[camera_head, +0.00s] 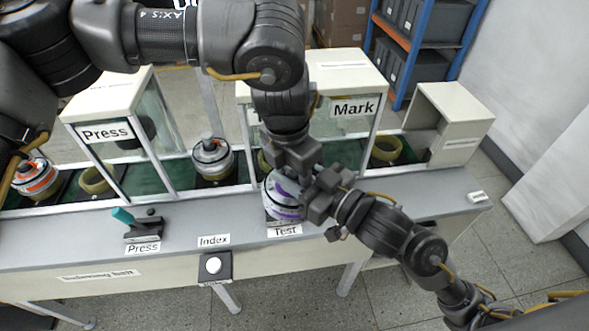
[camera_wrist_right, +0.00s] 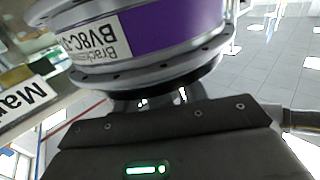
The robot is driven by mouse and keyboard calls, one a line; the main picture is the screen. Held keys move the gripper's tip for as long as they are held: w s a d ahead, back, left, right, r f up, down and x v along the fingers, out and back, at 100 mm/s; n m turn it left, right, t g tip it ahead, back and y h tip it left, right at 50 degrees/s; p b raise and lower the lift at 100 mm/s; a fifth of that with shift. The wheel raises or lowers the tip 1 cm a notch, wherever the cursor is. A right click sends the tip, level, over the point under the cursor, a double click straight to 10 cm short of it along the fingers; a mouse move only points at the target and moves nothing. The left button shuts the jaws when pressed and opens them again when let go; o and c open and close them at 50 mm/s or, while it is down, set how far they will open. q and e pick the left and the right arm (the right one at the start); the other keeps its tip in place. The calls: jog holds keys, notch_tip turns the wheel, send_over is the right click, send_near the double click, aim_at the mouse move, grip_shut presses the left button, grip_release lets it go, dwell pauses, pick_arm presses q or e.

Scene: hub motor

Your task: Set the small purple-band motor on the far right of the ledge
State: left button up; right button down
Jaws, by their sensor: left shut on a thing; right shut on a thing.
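The purple-band motor (camera_head: 283,199) is over the ledge (camera_head: 180,226) by the "Test" label in the head view. My left gripper (camera_head: 294,176) comes down from above and is shut on it. My right gripper (camera_head: 308,196) reaches in from the right and is shut on it too. In the right wrist view the motor (camera_wrist_right: 150,40) fills the top, with its purple band and a white label. The right gripper's fingers (camera_wrist_right: 160,95) are mostly hidden under it. I cannot tell whether the motor touches the ledge.
The ledge to the right of the motor is bare up to a small white label (camera_head: 477,197). The "Mark" housing (camera_head: 350,90) stands behind. The press lever (camera_head: 140,226) and the index button (camera_head: 213,265) are to the left. Other motors (camera_head: 212,158) sit in the row behind.

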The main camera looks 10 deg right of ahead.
pick_arm(q)
grip_shut()
pick_arm(e)
jog(key=shift+r, duration=0.2)
pick_arm(q)
jog(key=shift+w+r, duration=0.1)
jog(key=shift+r, duration=0.05)
pick_arm(e)
jog(key=c, duration=0.7)
grip_release()
jog(key=shift+f, duration=0.1)
